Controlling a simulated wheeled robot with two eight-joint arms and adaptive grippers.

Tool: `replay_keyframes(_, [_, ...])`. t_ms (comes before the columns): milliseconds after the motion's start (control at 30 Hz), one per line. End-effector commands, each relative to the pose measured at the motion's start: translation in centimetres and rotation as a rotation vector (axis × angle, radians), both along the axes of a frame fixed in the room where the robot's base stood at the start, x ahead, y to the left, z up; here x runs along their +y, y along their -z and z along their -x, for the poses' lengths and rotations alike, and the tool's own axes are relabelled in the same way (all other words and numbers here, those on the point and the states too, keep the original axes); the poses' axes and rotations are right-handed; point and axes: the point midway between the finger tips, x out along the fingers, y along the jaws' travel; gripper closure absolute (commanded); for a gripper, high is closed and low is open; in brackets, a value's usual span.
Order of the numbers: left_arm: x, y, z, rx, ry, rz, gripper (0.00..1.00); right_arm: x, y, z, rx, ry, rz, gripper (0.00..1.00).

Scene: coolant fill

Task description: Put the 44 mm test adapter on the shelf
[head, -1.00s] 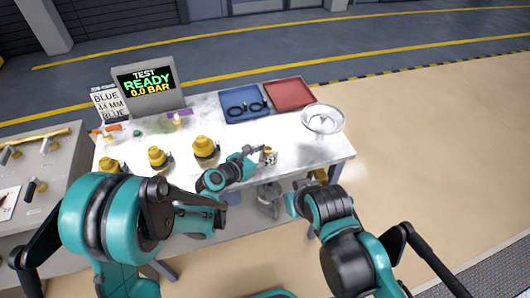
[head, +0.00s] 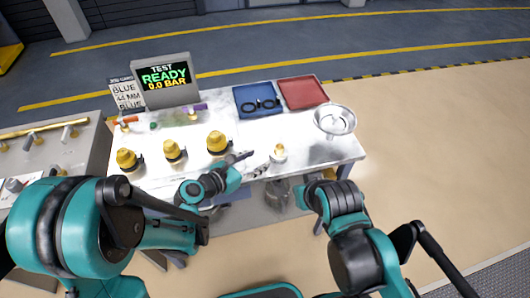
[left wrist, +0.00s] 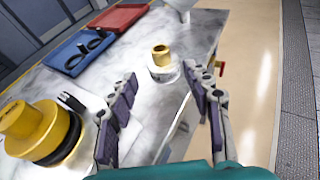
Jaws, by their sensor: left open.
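Three yellow-capped adapters with black collars stand on the workbench: left (head: 127,160), middle (head: 174,151) and right (head: 217,143). No size mark is readable, so I cannot tell which is 44 mm. A yellow one is close at left in the left wrist view (left wrist: 38,130). A small brass fitting on a pale round base (head: 278,153) stands upright near the front edge, also in the left wrist view (left wrist: 161,58). My left gripper (head: 253,164) is open and empty, the fitting just beyond its spread fingers (left wrist: 162,88). My right gripper is hidden behind its arm. No shelf is clearly identifiable.
A screen (head: 165,78) reads "TEST READY 0.0 BAR" beside a card (head: 125,96) reading "BLUE 44 MM BLUE". A blue tray (head: 243,91) holds black rings; a red tray (head: 303,92) looks empty. A silver bowl (head: 335,121) stands at the right end.

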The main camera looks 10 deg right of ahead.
Motion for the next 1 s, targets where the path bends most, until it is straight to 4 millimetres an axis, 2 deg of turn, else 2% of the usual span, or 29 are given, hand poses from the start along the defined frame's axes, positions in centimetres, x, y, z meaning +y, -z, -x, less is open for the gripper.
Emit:
replay_keyframes(100, [0.7, -0.3, 0.5, 0.0, -0.001, 0.0, 0.5, 0.0, -0.2, 0.0, 0.0, 0.0, 0.0, 1.0])
replay_keyframes(333, [0.9, -0.4, 0.6, -0.01, 0.003, -0.012, 0.5, 0.0, -0.2, 0.0, 0.0, 0.0, 0.0, 1.0])
replay_keyframes(467, [2.3, -1.1, 0.9, -0.111, 0.042, -0.151, 0.5, 0.0, -0.2, 0.0, 0.0, 0.0, 0.0, 1.0])
replay_keyframes(567, [4.6, -1.9, 1.7, -0.272, 0.124, -0.387, 0.5, 0.0, -0.2, 0.0, 0.0, 0.0, 0.0, 1.0])
replay_keyframes(667, [8.0, -2.8, 3.1, -0.458, 0.258, -0.693, 0.5, 0.0, -0.2, 0.0, 0.0, 0.0, 0.0, 1.0])
replay_keyframes(767, [11.7, -3.5, 5.0, -0.622, 0.432, -0.998, 0.5, 0.0, -0.2, 0.0, 0.0, 0.0, 0.0, 1.0])
replay_keyframes(900, [17.2, -4.2, 8.5, -0.804, 0.741, -1.394, 0.5, 0.0, -0.2, 0.0, 0.0, 0.0, 0.0, 1.0])
replay_keyframes(1000, [20.8, -4.5, 11.1, -0.889, 0.98, -1.616, 0.5, 0.0, -0.2, 0.0, 0.0, 0.0, 0.0, 1.0])
